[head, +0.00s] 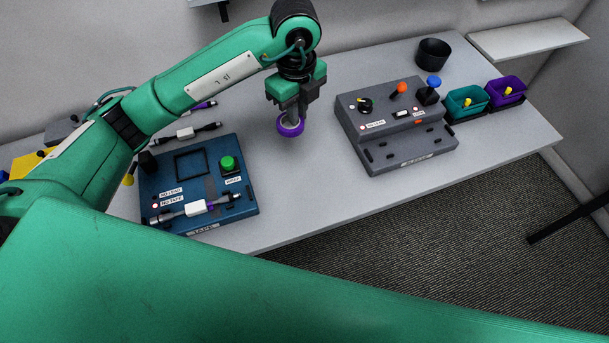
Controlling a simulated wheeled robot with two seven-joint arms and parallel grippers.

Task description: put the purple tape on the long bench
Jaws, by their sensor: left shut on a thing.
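The purple tape (290,127) is a small ring held in my left gripper (291,115), in the upper middle of the head view. My left gripper points down and is shut on the tape. The tape appears a little above the long bench (300,185), a grey top running from lower left to upper right; the exact gap is hard to tell. The bench below and around the tape is bare. My right gripper is not in view.
A blue tape station (215,225) with a green button and a cable stands left. A dark grey station (400,150) with knobs stands right. Beyond it are a teal bin (465,102), a purple bin (506,91) and a black cup (433,53). Another cable (186,133) lies behind the blue station.

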